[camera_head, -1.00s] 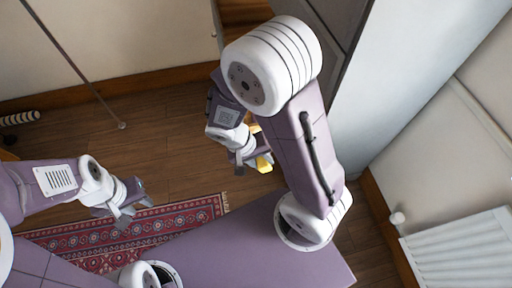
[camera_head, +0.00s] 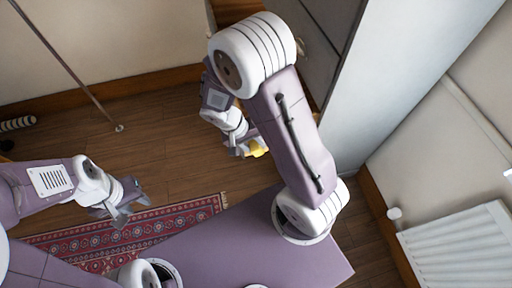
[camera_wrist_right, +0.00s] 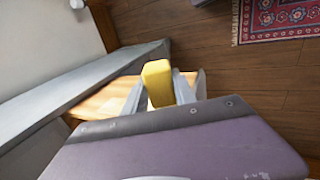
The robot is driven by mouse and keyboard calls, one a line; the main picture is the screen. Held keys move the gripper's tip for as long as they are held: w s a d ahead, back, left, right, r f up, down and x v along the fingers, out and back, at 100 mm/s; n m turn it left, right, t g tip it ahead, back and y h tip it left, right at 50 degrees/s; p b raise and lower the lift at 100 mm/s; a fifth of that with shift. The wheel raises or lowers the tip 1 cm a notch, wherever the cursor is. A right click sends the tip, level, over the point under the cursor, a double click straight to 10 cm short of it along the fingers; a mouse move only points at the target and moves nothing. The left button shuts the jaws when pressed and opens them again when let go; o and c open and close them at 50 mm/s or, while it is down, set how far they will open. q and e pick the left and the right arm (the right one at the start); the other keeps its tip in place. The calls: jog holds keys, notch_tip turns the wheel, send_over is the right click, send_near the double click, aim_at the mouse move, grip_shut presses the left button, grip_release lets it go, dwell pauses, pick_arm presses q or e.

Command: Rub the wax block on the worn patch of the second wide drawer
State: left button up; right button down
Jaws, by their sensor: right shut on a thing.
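A yellow wax block (camera_head: 256,149) is held in my right gripper (camera_head: 243,148), partly hidden by the arm in the head view. In the right wrist view the block (camera_wrist_right: 157,82) stands between two grey fingers of my right gripper (camera_wrist_right: 172,92). Behind it lies an orange-brown wooden surface (camera_wrist_right: 98,101) beside a long grey panel, seemingly an opened drawer; I cannot tell whether the block touches it. I cannot make out the worn patch clearly. My left gripper (camera_head: 131,202) is open and empty above the floor and rug.
A tall grey cabinet (camera_head: 400,75) stands at upper right, its front mostly behind my right arm. A white radiator (camera_head: 460,248) is on the right wall. A red patterned rug (camera_head: 178,217) lies below. A thin pole (camera_head: 75,80) stands at left. Wooden floor between is clear.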

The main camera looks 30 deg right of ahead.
jog(key=shift+w+d, duration=0.25)
jog(key=shift+w, duration=0.75)
dwell(0.5)
jog(key=shift+d, duration=0.1)
jog(key=shift+s+d, duration=0.25)
jog(key=shift+d, duration=0.6)
jog(key=shift+s+d, duration=0.25)
jog(key=shift+d, duration=0.55)
jog(key=shift+d, duration=0.1)
jog(key=shift+s+d+b, duration=0.15)
jog(key=shift+d+b, duration=0.1)
jog(key=shift+d, duration=0.6)
jog(key=shift+s+d+b, duration=0.15)
jog(key=shift+d+b, duration=0.1)
jog(key=shift+d, duration=0.6)
jog(key=shift+d, duration=0.1)
